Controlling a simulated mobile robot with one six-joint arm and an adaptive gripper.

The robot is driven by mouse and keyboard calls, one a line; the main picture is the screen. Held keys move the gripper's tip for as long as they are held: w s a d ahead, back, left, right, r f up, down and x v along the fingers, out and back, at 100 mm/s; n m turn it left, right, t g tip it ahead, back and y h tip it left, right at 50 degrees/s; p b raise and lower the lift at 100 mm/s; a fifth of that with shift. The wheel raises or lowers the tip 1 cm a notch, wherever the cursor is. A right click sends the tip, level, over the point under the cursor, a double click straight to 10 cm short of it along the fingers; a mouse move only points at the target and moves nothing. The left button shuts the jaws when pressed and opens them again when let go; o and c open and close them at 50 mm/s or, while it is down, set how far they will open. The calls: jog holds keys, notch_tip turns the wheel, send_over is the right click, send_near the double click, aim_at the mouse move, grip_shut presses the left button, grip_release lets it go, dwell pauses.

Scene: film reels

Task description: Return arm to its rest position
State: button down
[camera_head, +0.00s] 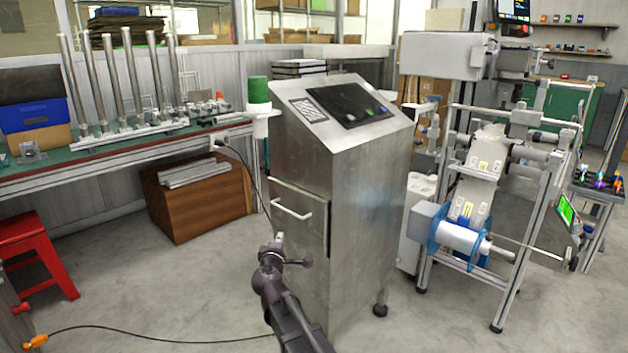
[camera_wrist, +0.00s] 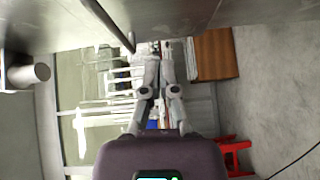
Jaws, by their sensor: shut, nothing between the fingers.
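My gripper (camera_head: 273,252) is in front of the lower part of the steel cabinet (camera_head: 345,190), near its door handle (camera_head: 291,209). In the wrist view my gripper (camera_wrist: 163,62) shows its two grey fingers pointing up the picture. It is shut and empty. My dark arm reaches up from the bottom edge of the head view. The wrist view is turned on its side and shows the handle (camera_wrist: 108,24) as a slanting bar close to the fingertips. I cannot tell whether they touch it.
A red stool (camera_head: 33,250) and a wooden box (camera_head: 198,200) stand left. The reel machine (camera_head: 488,190) with a blue-flanged reel (camera_head: 450,240) stands right. A workbench (camera_head: 95,165) runs along the left wall. A cable (camera_head: 150,333) lies on the open floor (camera_head: 150,280).

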jog(key=s+d+f+m+g+h, duration=0.2)
jog(key=d+f+m+g, duration=0.15)
jog(key=d, duration=0.45)
jog(key=s+d+f+m+g+h, duration=0.2)
jog(key=d+m, duration=0.2)
jog(key=d, duration=0.4)
jog(key=s+d+f+m+g+h, duration=0.2)
jog(key=s+d+f+m+g, duration=0.1)
jog(key=d, duration=0.5)
jog(key=s+d+f+m+g+y+p, duration=0.1)
jog(key=s+d+f+m+g+y, duration=0.3)
jog(key=s, duration=0.5)
jog(key=s+d+f+m+g+y+p, duration=0.25)
jog(key=s+d+g, duration=0.2)
jog(key=s, duration=0.45)
notch_tip(320, 180, up, 37)
jog(key=p, duration=3.6)
jog(key=shift+a+r+g, duration=0.15)
jog(key=shift+a+g, duration=0.1)
jog(key=shift+g, duration=0.05)
jog(key=shift+h, duration=0.25)
